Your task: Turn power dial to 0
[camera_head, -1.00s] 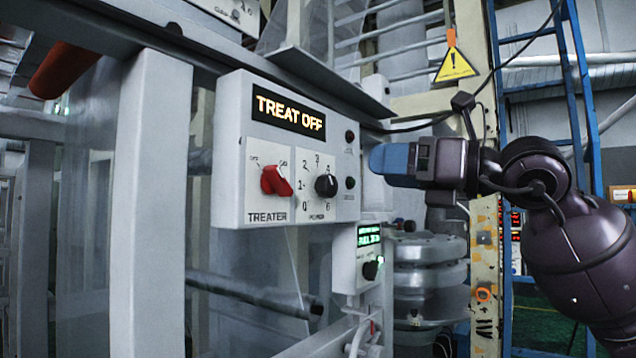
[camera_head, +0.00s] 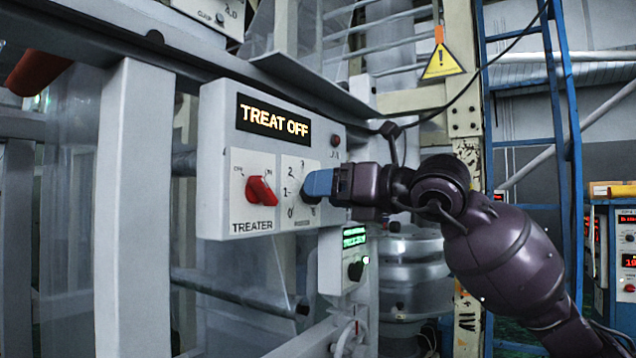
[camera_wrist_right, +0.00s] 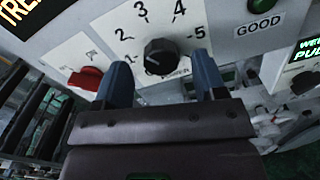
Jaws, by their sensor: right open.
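The black power dial (camera_wrist_right: 160,57) sits on a white scale plate with numbers around it in the right wrist view. Its pointer setting is hard to read. In the head view the right gripper mostly hides it. My right gripper (camera_head: 317,184) has blue fingers and is in front of the dial. In the right wrist view its two fingers (camera_wrist_right: 162,78) stand apart, one on each side below the dial, with the dial showing between and beyond them. I cannot tell whether they touch it. My left gripper is not in view.
The red treater switch (camera_head: 261,190) is just left of the dial on the same grey control box (camera_head: 213,150). A lit display (camera_head: 273,122) reads TREAT OFF. A smaller box with a black knob (camera_head: 356,271) hangs below right. A beam runs above the box.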

